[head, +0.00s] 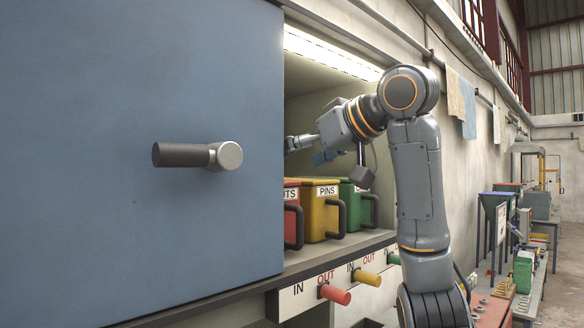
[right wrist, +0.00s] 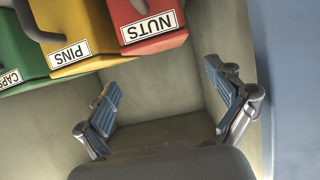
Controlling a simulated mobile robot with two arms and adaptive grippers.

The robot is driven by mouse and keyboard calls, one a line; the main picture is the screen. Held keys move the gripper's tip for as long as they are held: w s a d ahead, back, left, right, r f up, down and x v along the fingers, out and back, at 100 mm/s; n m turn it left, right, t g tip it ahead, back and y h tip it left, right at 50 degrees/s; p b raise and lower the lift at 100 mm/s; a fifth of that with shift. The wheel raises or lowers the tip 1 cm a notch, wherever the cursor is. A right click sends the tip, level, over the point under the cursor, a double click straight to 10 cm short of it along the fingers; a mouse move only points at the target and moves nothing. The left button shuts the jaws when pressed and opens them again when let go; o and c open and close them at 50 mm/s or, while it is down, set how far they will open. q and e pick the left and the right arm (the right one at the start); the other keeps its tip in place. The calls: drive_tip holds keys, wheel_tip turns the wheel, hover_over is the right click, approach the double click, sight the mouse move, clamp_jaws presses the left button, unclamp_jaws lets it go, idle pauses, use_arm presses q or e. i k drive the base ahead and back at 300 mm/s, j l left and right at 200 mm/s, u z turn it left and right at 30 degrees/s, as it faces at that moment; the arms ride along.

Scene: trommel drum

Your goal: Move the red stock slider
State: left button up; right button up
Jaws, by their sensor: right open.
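The red slider knob (head: 335,294) sticks out of the white strip below the shelf, just below its OUT label and right of its IN label. The red NUTS bin (head: 292,196) stands on the shelf above, partly hidden by the blue door; it also shows upside down in the right wrist view (right wrist: 145,22). My right gripper (head: 310,150) is inside the cabinet, above and behind the bins' front edge. In the right wrist view its fingers (right wrist: 158,78) are spread and empty, apart from the bins. My left gripper is out of view.
A blue sliding door (head: 90,90) with a dark handle (head: 190,155) covers the left. Yellow PINS (head: 319,215) and green (head: 357,205) bins stand beside the red one. Yellow (head: 367,278) and green (head: 393,259) knobs line the strip. A workbench area lies far right.

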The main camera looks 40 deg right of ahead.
sight(341, 297)
drive_tip(key=k+l, duration=0.1)
drive_tip(key=k, duration=0.65)
drive_tip(key=k+l, duration=0.1)
drive_tip(key=k, duration=0.65)
